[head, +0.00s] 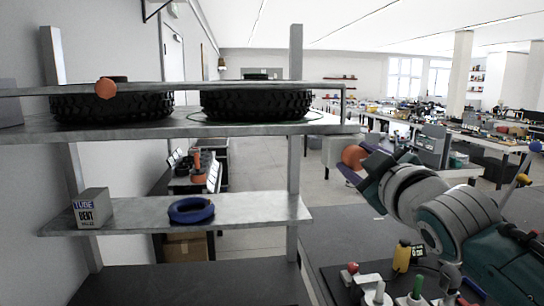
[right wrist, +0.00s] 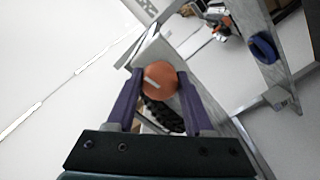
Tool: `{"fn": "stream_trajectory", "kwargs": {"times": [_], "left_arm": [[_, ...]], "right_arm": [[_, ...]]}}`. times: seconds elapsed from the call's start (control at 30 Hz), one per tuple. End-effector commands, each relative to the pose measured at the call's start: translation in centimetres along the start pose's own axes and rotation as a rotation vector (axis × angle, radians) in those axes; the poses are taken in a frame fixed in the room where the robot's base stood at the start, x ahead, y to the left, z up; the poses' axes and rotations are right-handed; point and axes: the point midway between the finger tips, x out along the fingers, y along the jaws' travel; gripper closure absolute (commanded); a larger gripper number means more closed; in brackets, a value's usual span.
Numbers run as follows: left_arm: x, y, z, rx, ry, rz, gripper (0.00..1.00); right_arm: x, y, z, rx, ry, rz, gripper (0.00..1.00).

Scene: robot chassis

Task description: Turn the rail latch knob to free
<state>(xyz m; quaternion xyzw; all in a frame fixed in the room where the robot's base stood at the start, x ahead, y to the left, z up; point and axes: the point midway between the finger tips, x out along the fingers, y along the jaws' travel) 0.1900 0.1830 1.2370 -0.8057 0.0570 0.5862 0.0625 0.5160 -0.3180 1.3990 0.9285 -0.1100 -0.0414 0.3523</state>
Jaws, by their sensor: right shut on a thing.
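The rail latch knob (head: 353,155) is an orange disc at the right end of the upper shelf. It also shows in the right wrist view (right wrist: 160,78), with a short pale mark running slantwise on its face. My right gripper (head: 358,163) reaches in from the right and is shut on this knob, its purple fingers (right wrist: 160,84) on either side of it. A second orange knob (head: 106,88) sits on the grey rail (head: 190,88) at the left. My left gripper is not in view.
Two black tyres (head: 256,104) stand behind the rail on the upper shelf (head: 190,128). The lower shelf (head: 255,209) holds a grey box (head: 91,208) and a blue ring (head: 191,210). A yellow bottle (head: 402,257) and other items stand at the lower right.

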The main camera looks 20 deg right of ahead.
Motion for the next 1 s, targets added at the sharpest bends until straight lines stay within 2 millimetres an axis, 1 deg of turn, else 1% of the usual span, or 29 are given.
{"fn": "stream_trajectory", "kwargs": {"times": [0.1,0.3,0.87,0.9,1.0], "left_arm": [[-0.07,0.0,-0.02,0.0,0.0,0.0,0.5],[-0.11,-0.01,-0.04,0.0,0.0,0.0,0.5],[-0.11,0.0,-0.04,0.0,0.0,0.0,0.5],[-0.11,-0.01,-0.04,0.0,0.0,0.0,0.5],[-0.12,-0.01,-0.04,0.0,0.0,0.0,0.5]], "right_arm": [[0.0,0.02,0.12,0.062,-0.004,0.0,1.0],[0.0,-0.03,0.12,0.127,-0.003,0.0,1.0],[0.0,-0.05,0.14,0.154,-0.004,-0.001,1.0],[0.0,-0.05,0.14,0.154,-0.004,-0.001,0.44],[0.0,-0.05,0.12,0.153,-0.003,-0.001,0.33]]}}
